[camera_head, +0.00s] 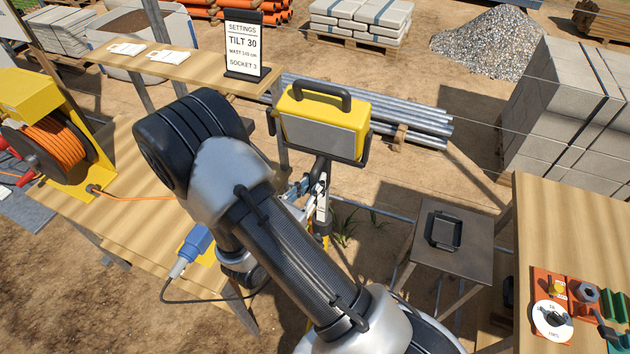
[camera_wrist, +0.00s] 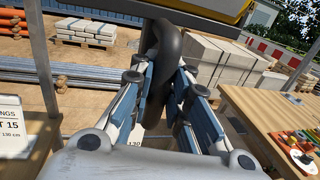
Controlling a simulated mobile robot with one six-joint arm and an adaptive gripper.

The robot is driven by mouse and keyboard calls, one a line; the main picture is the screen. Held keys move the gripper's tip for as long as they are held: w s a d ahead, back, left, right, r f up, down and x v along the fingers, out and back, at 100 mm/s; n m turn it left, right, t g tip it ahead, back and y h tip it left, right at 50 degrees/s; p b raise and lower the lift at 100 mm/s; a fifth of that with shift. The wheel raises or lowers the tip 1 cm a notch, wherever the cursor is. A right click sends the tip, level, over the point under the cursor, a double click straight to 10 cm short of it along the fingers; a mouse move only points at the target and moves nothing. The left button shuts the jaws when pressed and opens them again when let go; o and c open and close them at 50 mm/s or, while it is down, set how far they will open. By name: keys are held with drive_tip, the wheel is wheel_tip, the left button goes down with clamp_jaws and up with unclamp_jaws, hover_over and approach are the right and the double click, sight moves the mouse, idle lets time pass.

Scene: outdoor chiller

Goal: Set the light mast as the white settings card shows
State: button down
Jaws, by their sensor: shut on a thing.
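The white settings card (camera_head: 243,45) stands on the plank shelf and reads tilt 30, socket 3 and a small mast line that looks like 140 cm. The yellow lamp (camera_head: 318,122) with a black top handle sits on the light mast (camera_head: 322,210). My gripper (camera_head: 308,184), also in the wrist view (camera_wrist: 168,95), is shut on a black curved handle (camera_wrist: 170,48) below the lamp. A blue plug (camera_head: 196,243) on a dark cable is at the lower table. My arm hides part of the mast.
An orange cable reel (camera_head: 62,143) in a yellow housing stands at left. A small dark stool (camera_head: 465,265) stands right of the mast. A wooden table (camera_head: 560,225) at right holds a dial box (camera_head: 552,318). Steel pipes (camera_head: 415,120) lie behind the lamp.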

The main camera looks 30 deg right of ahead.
wheel_tip(320, 180, down, 6)
drive_tip(key=b, duration=0.3)
drive_tip(key=shift+b, duration=0.3)
drive_tip(key=shift+r, duration=0.15)
drive_tip(key=c, duration=2)
unclamp_jaws()
drive_tip(key=shift+o, duration=1.4)
drive_tip(key=shift+s+a+r, duration=0.15)
drive_tip(key=shift+a, duration=0.05)
drive_tip(key=shift+o, duration=0.9)
drive_tip(key=shift+d, duration=0.1)
drive_tip(key=v, duration=1.2)
